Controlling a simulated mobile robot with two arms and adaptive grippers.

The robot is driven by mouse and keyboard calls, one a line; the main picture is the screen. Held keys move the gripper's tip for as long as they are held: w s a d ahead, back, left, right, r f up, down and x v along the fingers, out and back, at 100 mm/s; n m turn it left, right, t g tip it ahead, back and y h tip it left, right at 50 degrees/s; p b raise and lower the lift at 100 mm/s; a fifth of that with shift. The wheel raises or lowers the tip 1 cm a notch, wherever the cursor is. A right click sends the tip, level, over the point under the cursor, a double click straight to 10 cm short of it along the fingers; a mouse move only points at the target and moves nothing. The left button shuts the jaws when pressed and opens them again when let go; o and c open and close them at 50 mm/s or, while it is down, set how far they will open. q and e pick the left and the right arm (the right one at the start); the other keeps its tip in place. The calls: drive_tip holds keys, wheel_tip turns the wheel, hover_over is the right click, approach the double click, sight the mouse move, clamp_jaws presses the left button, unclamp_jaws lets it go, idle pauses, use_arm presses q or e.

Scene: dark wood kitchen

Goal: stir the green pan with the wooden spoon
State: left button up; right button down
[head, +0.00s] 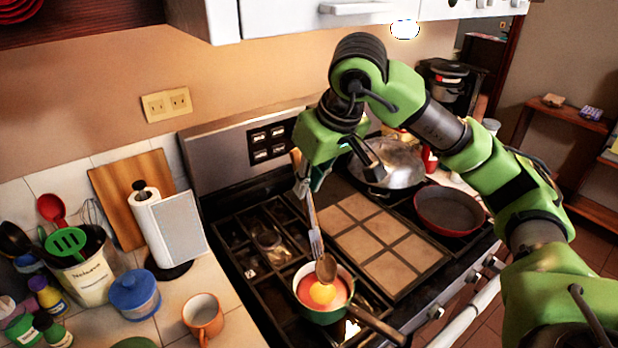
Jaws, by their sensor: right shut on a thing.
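The wooden spoon (326,269) slants down from my right gripper (308,184), with its dark bowl end at the pan's upper right inside edge. My right gripper is shut on the spoon's handle, above and behind the pan. The green pan (318,317) sits on the stove's front left burner, its dark handle pointing to the lower right. A yellow round thing like an egg yolk lies on the reddish inside of the pan. I cannot tell whether the spoon touches the contents. My left gripper is not in view.
A tiled griddle plate (372,243) lies right of the pan. A red-lined pan (450,211) and a shiny pan (402,162) stand farther right and back. An orange mug (203,316), blue jar (135,294) and utensil crock (88,280) crowd the left counter.

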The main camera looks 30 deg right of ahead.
sight(311, 210)
drive_tip(key=shift+f+b, duration=2.75)
drive_tip(key=shift+f, duration=0.75)
drive_tip(key=shift+d, duration=0.15)
